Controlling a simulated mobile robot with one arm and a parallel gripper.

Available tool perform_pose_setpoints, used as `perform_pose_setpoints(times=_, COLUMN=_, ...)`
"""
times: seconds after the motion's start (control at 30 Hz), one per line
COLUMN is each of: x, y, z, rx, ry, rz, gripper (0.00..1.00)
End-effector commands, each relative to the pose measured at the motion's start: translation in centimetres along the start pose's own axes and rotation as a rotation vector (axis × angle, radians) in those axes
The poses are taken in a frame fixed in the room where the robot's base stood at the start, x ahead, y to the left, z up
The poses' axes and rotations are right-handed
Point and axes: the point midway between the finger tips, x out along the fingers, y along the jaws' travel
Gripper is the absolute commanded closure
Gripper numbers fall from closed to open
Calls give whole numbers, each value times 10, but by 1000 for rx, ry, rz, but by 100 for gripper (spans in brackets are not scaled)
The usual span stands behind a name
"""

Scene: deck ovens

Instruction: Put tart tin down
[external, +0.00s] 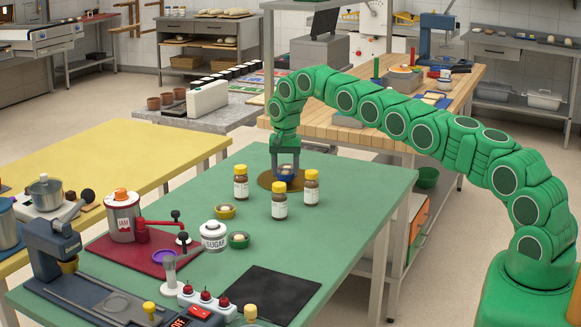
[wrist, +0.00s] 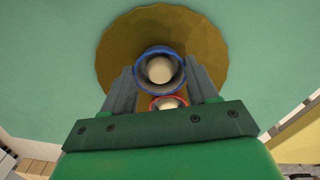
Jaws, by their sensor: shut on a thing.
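My gripper (external: 285,169) points down over a round brown board (external: 266,183) at the far end of the green table. It is shut on a blue tart tin (external: 287,177) with a pale ball of filling in it. In the wrist view the blue tin (wrist: 160,52) sits between the two fingertips, in front of the board (wrist: 115,50). A red-rimmed tin (wrist: 168,101), also with a pale filling, shows partly between the fingers. I cannot tell whether the blue tin touches the board.
Several yellow-capped bottles stand close by: one (external: 240,183) left of the board, one (external: 279,202) in front, one (external: 311,188) to the right. A sugar jar (external: 213,237) and small bowls stand nearer. The green table (external: 350,205) is clear on the right.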

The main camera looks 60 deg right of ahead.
Motion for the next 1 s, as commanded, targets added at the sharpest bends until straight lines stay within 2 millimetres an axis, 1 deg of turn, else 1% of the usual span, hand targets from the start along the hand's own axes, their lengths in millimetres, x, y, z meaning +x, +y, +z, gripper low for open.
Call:
perform_pose_setpoints(times=0.13, x=8, y=-1, z=1, rx=-2, ry=1, rz=-1, gripper=72)
perform_pose_setpoints(times=0.5, x=11, y=-1, z=1, rx=-1, ry=0, rz=-1, gripper=72)
perform_pose_setpoints(times=0.53, x=12, y=-1, z=0, rx=-1, ry=0, rz=-1, gripper=40)
perform_pose_setpoints(times=0.7, x=12, y=0, z=0, rx=-1, ry=0, rz=-1, gripper=16)
perform_pose_setpoints(times=1.0, x=11, y=0, z=0, rx=-1, ry=0, rz=-1, gripper=16)
